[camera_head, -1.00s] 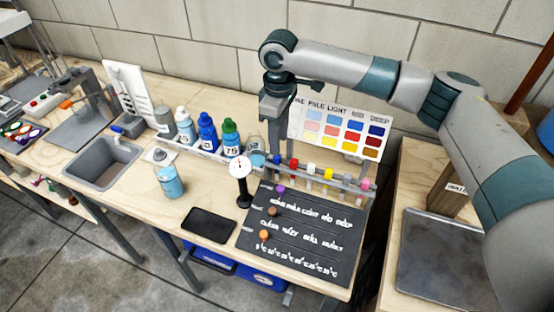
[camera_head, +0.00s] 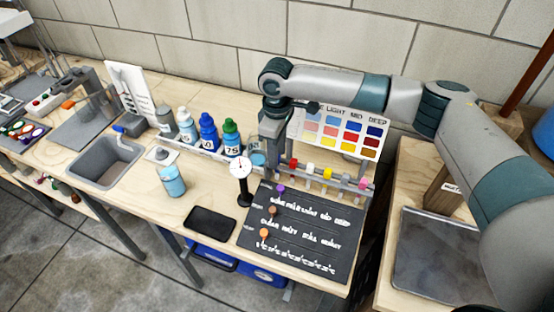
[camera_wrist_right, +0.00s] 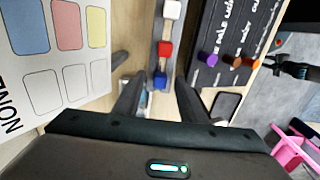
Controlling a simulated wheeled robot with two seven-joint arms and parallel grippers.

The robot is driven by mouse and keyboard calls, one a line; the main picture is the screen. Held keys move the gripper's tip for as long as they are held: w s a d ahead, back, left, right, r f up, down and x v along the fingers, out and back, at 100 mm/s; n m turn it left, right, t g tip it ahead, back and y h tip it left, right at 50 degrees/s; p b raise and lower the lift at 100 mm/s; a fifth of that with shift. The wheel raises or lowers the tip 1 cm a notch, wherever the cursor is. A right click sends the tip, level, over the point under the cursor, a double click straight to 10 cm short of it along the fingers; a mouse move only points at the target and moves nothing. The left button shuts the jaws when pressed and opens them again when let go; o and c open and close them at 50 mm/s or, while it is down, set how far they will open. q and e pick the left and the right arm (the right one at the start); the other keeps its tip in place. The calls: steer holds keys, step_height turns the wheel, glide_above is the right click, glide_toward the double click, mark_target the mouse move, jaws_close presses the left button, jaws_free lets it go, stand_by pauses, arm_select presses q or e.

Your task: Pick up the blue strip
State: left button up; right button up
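A blue-topped strip (camera_wrist_right: 160,80) stands at the near end of a row in a grey rack (camera_wrist_right: 153,55) in the right wrist view. Red (camera_wrist_right: 165,48) and white (camera_wrist_right: 172,9) tops follow it in the row. My right gripper (camera_wrist_right: 159,88) is open, with one finger on each side of the blue top in that view. I cannot tell whether a finger touches it. In the head view my right gripper (camera_head: 271,150) points down at the rack's left end and hides the blue top. My left gripper is not in view.
A colour chart (camera_head: 345,132) stands close behind the rack. A dark lettered mat (camera_head: 290,245) lies in front. A dial gauge (camera_head: 240,170) and several bottles (camera_head: 208,132) stand to the left. A black flat device (camera_head: 211,223) lies near the front edge.

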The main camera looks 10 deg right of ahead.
stand_by(0.3)
jaws_close()
steer(key=shift+r, duration=0.15)
